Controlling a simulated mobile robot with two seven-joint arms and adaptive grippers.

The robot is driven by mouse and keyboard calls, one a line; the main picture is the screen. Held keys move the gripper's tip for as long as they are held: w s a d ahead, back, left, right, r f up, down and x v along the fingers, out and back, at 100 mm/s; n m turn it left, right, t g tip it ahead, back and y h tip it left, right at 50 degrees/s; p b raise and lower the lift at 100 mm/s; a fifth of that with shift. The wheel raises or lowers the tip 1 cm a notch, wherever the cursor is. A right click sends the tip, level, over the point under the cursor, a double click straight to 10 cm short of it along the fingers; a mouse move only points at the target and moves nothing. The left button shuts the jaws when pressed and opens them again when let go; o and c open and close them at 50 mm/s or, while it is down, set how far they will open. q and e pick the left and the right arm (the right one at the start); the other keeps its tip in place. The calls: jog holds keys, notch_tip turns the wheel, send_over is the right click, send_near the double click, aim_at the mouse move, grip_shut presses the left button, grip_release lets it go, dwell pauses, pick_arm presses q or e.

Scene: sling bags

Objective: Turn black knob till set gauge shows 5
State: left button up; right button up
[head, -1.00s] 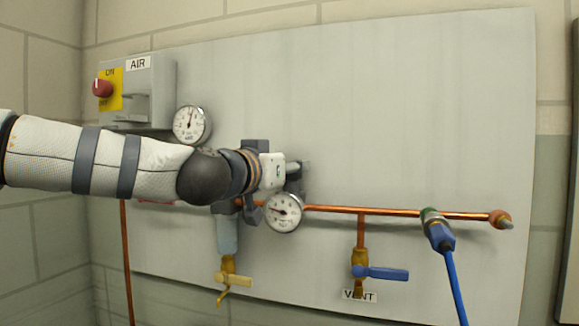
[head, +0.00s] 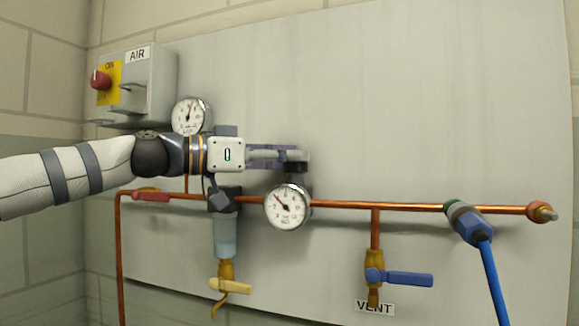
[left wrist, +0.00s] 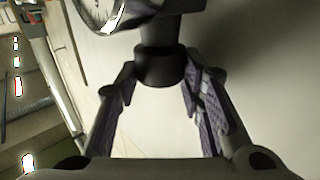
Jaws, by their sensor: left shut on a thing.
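The black knob (left wrist: 160,66) sits between the finger pads of my left gripper (left wrist: 160,90) in the left wrist view. My left gripper (head: 292,158) is shut on it in the head view, where the fingers largely hide the knob. Just below is a round white gauge (head: 287,207) on the copper pipe; its needle points to the upper left, and its numbers are too small to read surely. Part of a gauge face (left wrist: 100,12) shows at the top of the left wrist view. My right gripper is not in view.
A second gauge (head: 190,116) is just above my left wrist. A grey AIR box (head: 150,85) with a red knob (head: 101,80) is upper left. A blue-handled vent valve (head: 400,278) and a blue hose (head: 492,280) are right. The upper right panel is bare.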

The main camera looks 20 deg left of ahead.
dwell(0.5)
pick_arm(q)
jog(key=o, duration=1.2)
jog(key=shift+r, duration=0.1)
jog(key=v, duration=0.8)
